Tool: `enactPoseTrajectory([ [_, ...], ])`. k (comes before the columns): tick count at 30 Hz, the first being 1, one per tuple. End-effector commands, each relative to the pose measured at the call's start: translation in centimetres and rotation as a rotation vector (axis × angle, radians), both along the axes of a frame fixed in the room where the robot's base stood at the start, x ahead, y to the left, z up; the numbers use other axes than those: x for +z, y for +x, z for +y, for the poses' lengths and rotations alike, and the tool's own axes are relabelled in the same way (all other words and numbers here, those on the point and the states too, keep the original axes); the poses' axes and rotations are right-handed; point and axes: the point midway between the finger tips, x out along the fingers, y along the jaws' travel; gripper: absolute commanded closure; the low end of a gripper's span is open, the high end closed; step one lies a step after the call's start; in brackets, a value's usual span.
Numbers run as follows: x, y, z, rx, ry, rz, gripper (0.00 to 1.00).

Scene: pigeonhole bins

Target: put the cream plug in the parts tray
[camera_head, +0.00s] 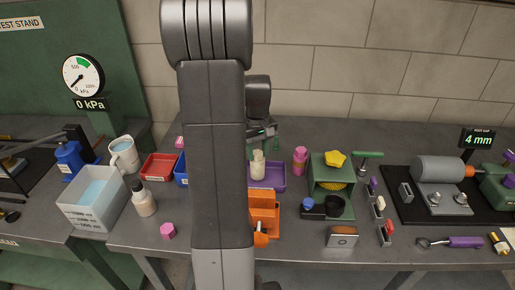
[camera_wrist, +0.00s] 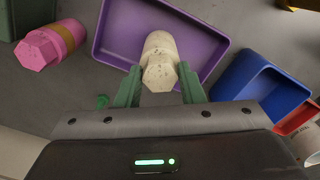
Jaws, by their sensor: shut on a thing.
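The cream plug (camera_wrist: 160,58) is between the green fingers of my gripper (camera_wrist: 160,86) in the wrist view, and the fingers are shut on it. In the head view the cream plug (camera_head: 258,165) shows upright at the purple tray (camera_head: 268,182), just right of my arm. The wrist view shows the plug over the inside of the purple tray (camera_wrist: 112,38). I cannot tell whether its far end touches the tray floor. My arm hides part of the tray's left side in the head view.
A blue tray (camera_wrist: 262,85) and a red tray (camera_head: 159,167) lie left of the purple tray in the head view. A pink plug (camera_head: 300,160) stands to its right, near a green box (camera_head: 331,172). An orange bin (camera_head: 263,208) stands in front.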

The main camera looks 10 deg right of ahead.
Motion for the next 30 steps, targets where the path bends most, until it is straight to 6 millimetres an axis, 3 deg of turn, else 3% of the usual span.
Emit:
enactPoseTrajectory([
  [29, -1.2, 0.0, 0.0, 0.000, -0.001, -0.001, 1.00],
  [30, -1.2, 0.0, 0.0, 0.000, -0.001, -0.001, 0.63],
])
